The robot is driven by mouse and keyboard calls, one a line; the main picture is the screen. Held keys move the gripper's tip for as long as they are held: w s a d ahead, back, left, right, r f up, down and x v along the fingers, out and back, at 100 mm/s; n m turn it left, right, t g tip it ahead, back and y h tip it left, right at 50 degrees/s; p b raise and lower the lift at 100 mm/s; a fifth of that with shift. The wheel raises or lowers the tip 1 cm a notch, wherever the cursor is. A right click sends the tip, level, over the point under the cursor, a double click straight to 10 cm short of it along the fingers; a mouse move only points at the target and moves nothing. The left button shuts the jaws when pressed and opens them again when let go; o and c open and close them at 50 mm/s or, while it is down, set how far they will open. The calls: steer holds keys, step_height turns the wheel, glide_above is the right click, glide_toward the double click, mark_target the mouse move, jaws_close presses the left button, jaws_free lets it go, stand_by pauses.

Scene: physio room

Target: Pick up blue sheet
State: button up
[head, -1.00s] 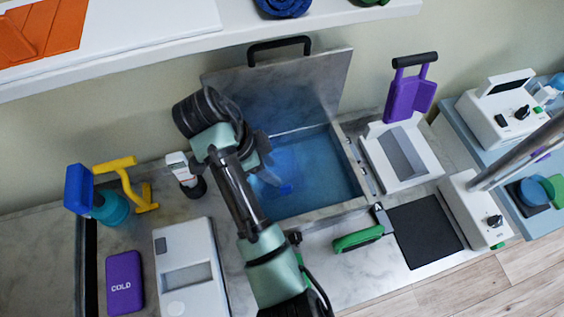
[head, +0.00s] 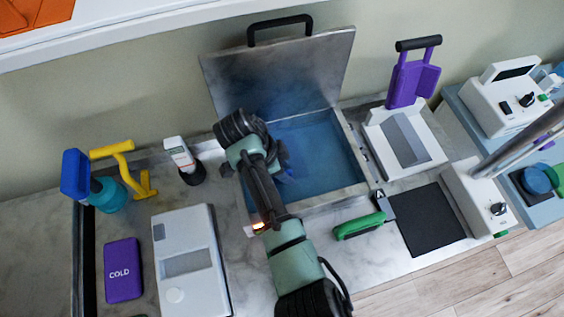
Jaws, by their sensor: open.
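An open basin with a metal rim (head: 327,201) has a blue interior in the middle of the counter. No separate blue sheet stands out clearly. A small brighter blue patch (head: 288,172) shows in the basin beside my gripper; I cannot tell whether it is the sheet. My gripper (head: 280,160) is open over the left part of the basin, its fingers mostly hidden behind my own wrist. Its height above the blue surface cannot be told.
A raised metal lid (head: 280,75) stands behind the basin. A white-and-red bottle (head: 182,155) and a white device (head: 190,263) are to the left. A green-handled tool (head: 359,226), black mat (head: 427,222) and purple paddle (head: 411,82) are to the right. A white shelf (head: 140,38) overhangs above.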

steer(key=shift+d+f, duration=0.2)
steer(key=shift+f, duration=0.25)
jaws_close()
